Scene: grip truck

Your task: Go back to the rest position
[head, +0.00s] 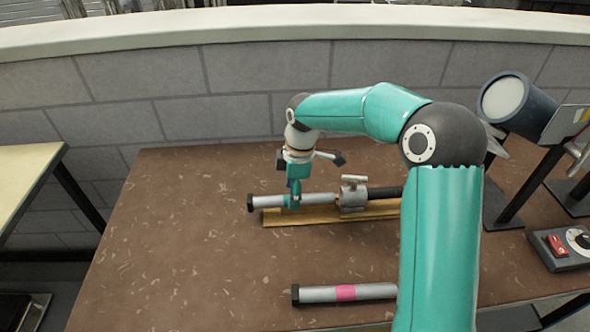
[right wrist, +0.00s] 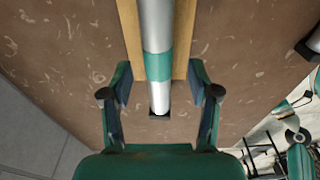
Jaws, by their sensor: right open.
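My right gripper (head: 294,190) is over a grey tube (head: 325,199) that lies on a wooden rail (head: 285,219). In the right wrist view my right gripper (right wrist: 160,80) is open, its fingers apart on either side of the tube (right wrist: 155,25). A teal band (right wrist: 157,65) and a black end cap (right wrist: 159,114) show on this tube. I cannot tell whether the fingertips are above the tube or level with its sides. In the head view the band is hard to tell from the teal fingers. My left gripper is in neither view.
A second grey tube with a pink band (head: 345,292) lies nearer on the brown table (head: 180,240). A metal clamp (head: 352,193) sits on the rail. A dark cylinder on a stand (head: 522,106) and a switch box (head: 560,248) are at right. The table's left part is clear.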

